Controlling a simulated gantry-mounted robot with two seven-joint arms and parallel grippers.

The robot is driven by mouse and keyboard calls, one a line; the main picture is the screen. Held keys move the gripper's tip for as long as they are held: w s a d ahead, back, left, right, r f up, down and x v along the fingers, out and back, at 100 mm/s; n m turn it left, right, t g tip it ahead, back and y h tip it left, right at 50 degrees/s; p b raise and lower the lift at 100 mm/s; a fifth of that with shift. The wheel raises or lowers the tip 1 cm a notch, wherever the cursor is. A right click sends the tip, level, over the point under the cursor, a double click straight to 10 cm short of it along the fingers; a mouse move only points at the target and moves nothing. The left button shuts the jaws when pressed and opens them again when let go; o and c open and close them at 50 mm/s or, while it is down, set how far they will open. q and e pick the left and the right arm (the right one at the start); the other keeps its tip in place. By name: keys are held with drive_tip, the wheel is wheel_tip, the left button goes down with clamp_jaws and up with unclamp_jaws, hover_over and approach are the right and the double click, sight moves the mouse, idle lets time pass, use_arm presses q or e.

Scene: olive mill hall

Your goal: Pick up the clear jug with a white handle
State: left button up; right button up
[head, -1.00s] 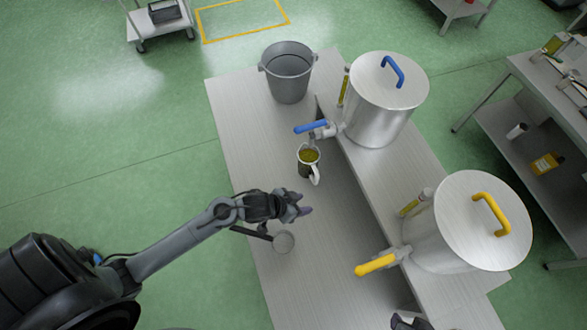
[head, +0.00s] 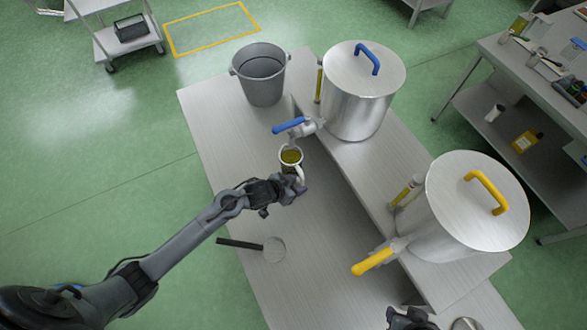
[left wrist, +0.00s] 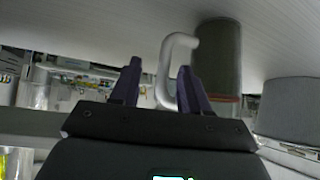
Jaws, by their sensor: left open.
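The clear jug (head: 291,157) stands upright below the blue-handled tap and holds yellow-green liquid. Its white handle (head: 301,174) faces my left gripper (head: 296,188), which is open right beside it. In the left wrist view the jug (left wrist: 218,58) shows as a dark cylinder to the right.
Two steel drums, one with a blue handle (head: 360,95) and one with a yellow handle (head: 470,215), stand on the raised shelf right of the jug. A grey bucket (head: 262,82) is behind it. A round dark-handled tool (head: 273,250) lies nearer on the bench (head: 222,148).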

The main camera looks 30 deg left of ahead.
sight(302, 181)
use_arm(q)
drive_tip(key=x, duration=0.3)
drive_tip(key=shift+w+a, duration=0.15)
drive_tip(key=shift+w, duration=0.15)
drive_tip(key=shift+w+f, duration=0.45)
clamp_jaws()
